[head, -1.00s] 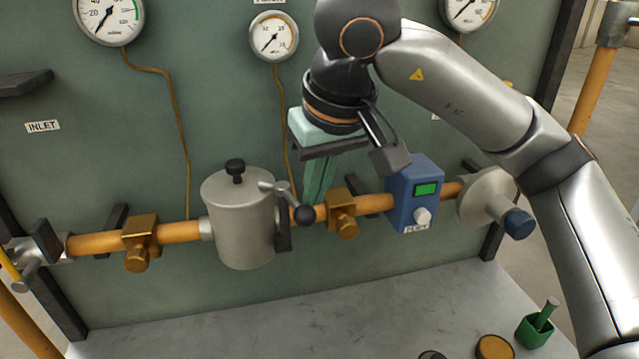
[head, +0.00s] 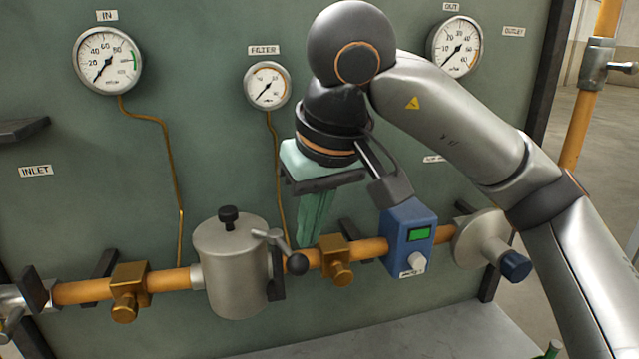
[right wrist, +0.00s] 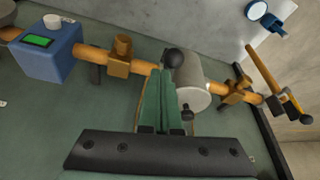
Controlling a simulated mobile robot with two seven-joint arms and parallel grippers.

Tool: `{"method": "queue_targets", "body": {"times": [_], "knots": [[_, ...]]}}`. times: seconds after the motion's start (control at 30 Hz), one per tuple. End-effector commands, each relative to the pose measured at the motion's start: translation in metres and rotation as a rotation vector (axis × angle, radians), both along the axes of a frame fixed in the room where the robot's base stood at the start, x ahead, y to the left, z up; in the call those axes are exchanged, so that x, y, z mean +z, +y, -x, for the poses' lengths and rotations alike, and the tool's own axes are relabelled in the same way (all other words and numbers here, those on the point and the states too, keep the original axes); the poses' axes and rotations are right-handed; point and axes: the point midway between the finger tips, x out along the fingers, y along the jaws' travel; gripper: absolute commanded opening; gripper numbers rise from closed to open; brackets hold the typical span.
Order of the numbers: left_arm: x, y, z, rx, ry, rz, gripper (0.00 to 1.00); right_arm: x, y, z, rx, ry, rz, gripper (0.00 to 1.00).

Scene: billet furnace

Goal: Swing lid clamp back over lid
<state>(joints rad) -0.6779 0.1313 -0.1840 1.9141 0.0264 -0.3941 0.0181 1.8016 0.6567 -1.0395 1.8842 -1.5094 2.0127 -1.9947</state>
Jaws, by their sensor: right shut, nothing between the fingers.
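The grey canister (head: 230,275) sits in the orange pipe line, with its lid on and a black lid knob (head: 229,217) on top. The lid clamp (head: 270,241) is a short metal lever with a black ball (head: 297,264), out at the canister's right side rather than across the lid. My right gripper (head: 312,240) is shut and empty, its green fingers pointing down just right of and above the ball. My left gripper is not in view.
A brass valve (head: 338,262) and a blue box with a green display (head: 409,240) stand right of the canister on the pipe. Another brass valve (head: 128,290) is to its left. Gauges, such as the filter gauge (head: 267,86), hang on the green panel above.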

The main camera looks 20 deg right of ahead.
Motion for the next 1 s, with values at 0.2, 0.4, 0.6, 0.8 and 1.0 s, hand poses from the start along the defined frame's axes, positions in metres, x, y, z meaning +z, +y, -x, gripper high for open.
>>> {"method": "queue_targets", "body": {"times": [0.2,0.4,0.6,0.8,1.0], "knots": [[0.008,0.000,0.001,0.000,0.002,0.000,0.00,0.045,-0.003,0.012,-0.009,-0.010,0.000,0.00],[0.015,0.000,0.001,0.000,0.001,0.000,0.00,0.076,-0.005,0.023,-0.014,-0.009,-0.001,0.00],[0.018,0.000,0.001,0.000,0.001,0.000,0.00,0.091,-0.005,0.028,-0.015,-0.008,-0.002,0.00],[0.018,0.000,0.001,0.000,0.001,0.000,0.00,0.093,-0.005,0.029,-0.015,-0.007,-0.002,0.00],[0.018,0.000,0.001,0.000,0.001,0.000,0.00,0.093,-0.005,0.029,-0.015,-0.007,-0.002,0.00]]}}
